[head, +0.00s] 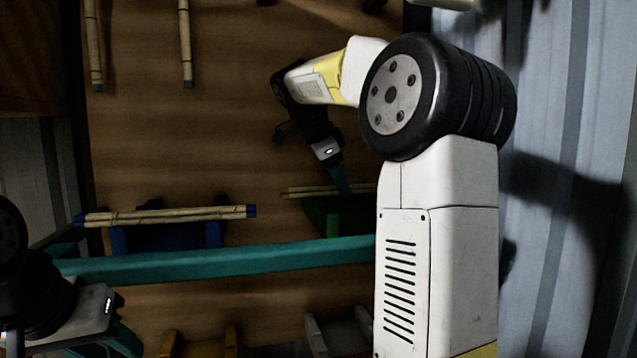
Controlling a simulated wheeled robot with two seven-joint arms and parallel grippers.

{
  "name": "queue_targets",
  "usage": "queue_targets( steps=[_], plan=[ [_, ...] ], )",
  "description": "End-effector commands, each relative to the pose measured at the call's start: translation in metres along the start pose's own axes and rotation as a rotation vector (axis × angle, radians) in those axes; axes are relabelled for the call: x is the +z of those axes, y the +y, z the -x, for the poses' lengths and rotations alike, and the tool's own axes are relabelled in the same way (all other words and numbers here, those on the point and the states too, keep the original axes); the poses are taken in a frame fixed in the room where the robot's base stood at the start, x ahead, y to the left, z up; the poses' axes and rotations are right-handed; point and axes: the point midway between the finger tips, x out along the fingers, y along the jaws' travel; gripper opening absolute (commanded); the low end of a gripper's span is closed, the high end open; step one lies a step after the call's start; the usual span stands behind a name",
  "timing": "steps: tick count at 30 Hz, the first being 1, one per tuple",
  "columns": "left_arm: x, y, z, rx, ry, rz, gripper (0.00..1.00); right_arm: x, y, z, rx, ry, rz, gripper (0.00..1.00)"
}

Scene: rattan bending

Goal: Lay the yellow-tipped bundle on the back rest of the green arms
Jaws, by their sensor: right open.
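The yellow-tipped bundle (304,192) is a set of thin tan sticks, lying level at the green arms (322,216). Its left end shows a yellow tip; its right end is hidden behind my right arm. The green arms are dark and partly covered by that arm, so which rest the bundle lies on cannot be told. My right gripper (342,186) is open, pointing down with its teal fingers at the bundle; I cannot tell whether they touch it. My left gripper (118,340) is low at the left, partly cut off by the frame edge, its opening unclear.
A blue-tipped bundle (180,215) lies on blue arms (168,238) to the left. A long teal bar (220,260) crosses in front. Yellow arms (200,340) and grey arms (338,332) stand nearer. Upright sticks (186,45) show at the top left. Wooden surface between is clear.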

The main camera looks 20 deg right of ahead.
Motion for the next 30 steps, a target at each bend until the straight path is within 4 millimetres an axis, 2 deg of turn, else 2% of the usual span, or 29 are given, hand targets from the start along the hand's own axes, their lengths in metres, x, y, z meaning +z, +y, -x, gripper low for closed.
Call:
queue_targets(
  steps=[12,15,21,30],
  plan=[
    [0.0,0.0,0.0,0.0,0.0,0.0,0.36,0.001,-0.001,0.083,-0.005,-0.001,0.001,0.49],
    [0.0,0.0,0.0,0.0,0.0,0.0,0.36,0.001,-0.001,0.098,-0.003,-0.002,0.001,0.49],
    [0.0,0.0,0.0,0.0,0.0,0.0,0.36,0.0,0.0,0.114,-0.002,-0.001,0.0,0.49],
    [0.0,0.0,0.0,0.0,0.0,0.0,0.36,0.0,0.0,0.115,0.0,0.0,0.0,0.49]
  ],
)
